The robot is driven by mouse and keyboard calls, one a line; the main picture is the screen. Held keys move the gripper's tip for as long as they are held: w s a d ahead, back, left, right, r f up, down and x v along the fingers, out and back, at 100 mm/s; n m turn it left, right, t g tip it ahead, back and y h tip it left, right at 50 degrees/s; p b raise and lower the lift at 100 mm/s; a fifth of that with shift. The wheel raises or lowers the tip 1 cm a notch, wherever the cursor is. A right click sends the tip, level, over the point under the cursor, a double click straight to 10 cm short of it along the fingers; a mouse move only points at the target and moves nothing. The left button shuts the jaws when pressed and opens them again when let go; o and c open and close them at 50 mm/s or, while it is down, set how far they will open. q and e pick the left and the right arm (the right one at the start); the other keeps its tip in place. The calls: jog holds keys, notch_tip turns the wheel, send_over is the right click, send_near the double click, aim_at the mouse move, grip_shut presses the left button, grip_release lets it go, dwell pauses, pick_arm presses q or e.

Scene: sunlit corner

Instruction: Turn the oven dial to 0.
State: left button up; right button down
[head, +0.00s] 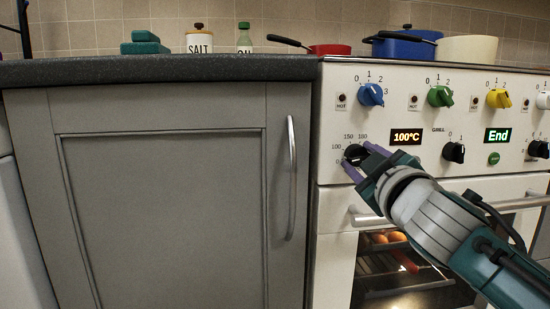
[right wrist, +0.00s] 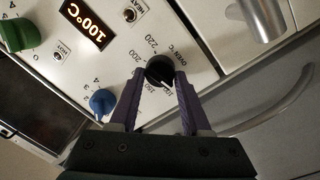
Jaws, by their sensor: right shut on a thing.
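The oven dial (head: 354,152) is a small black knob on the white front panel, below and left of the other knobs. It also shows in the right wrist view (right wrist: 159,69), where its white mark points toward the 100 side of the scale. The orange display (head: 406,137) beside it reads 100°C. My right gripper (head: 356,158) reaches in from the lower right. Its purple fingers are shut on the dial, one on each side, and hide part of the scale. The left gripper is not in view.
Blue (head: 370,95), green (head: 440,96) and yellow (head: 499,98) knobs sit above. A black grill knob (head: 454,152) is to the right. The oven door handle (head: 370,220) juts out below. A grey cabinet (head: 165,210) stands left.

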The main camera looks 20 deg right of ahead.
jog(key=shift+n, duration=1.2)
jog(key=shift+c, duration=1.8)
grip_release()
jog(key=shift+s+a, duration=0.1)
jog(key=shift+s, duration=0.2)
jog(key=p+v, duration=0.1)
jog(key=v, duration=0.8)
jog(key=shift+s, duration=0.15)
